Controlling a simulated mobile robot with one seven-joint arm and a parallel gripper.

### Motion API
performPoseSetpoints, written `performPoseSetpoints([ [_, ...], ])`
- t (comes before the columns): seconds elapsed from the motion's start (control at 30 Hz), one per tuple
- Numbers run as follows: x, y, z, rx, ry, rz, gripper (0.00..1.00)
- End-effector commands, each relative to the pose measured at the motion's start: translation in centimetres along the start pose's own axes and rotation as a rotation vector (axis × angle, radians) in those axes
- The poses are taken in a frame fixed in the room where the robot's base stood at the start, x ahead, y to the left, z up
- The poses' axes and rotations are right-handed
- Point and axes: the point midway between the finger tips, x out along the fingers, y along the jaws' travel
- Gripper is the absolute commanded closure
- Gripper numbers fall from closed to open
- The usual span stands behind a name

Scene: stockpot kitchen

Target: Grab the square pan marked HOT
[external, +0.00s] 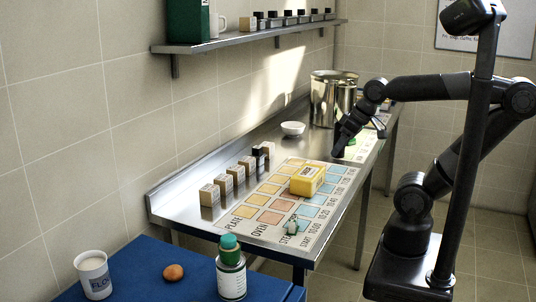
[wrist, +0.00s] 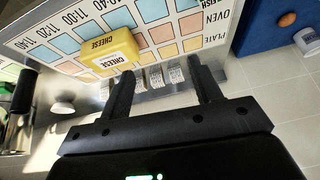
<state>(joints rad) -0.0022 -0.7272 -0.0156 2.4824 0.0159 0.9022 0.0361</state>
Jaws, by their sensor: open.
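I see no square pan marked HOT in either view. My gripper (external: 338,152) is over the steel counter, to the right of the white bowl and in front of the stockpot. In the wrist view my gripper (wrist: 160,75) has its two fingers spread apart with nothing held between them. A yellow block labelled CHEESE (external: 307,180) sits on the printed chart (external: 262,233) on the counter. The block also shows in the wrist view (wrist: 108,52), to the left of the fingertips. Much of the counter behind my arm is hidden.
A steel stockpot (external: 326,98) and a white bowl (external: 292,128) stand on the counter. Several small labelled boxes (external: 210,195) line its wall side. A blue table (external: 150,262) at the front holds a FLOUR cup (external: 92,275), a brown egg-shaped item (external: 173,272) and a green-capped bottle (external: 231,275).

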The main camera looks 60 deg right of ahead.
Motion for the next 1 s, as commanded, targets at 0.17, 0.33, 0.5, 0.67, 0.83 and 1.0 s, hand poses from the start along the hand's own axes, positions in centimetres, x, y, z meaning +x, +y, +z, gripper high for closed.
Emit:
performPoseSetpoints([
  [0.17, 0.8, 0.8, -3.6, 0.289, -0.057, -0.065, 0.42],
  [0.33, 2.3, 2.6, -8.2, 0.677, -0.129, -0.113, 0.42],
  [0.5, 4.6, 5.1, -12.6, 1.059, -0.195, -0.125, 0.42],
  [0.67, 7.2, 8.0, -16.5, 1.412, -0.242, -0.108, 0.42],
  [0.83, 10.5, 11.6, -20.1, 1.775, -0.266, -0.065, 0.42],
  [1.0, 13.9, 15.5, -23.3, 2.119, -0.257, -0.007, 0.42],
])
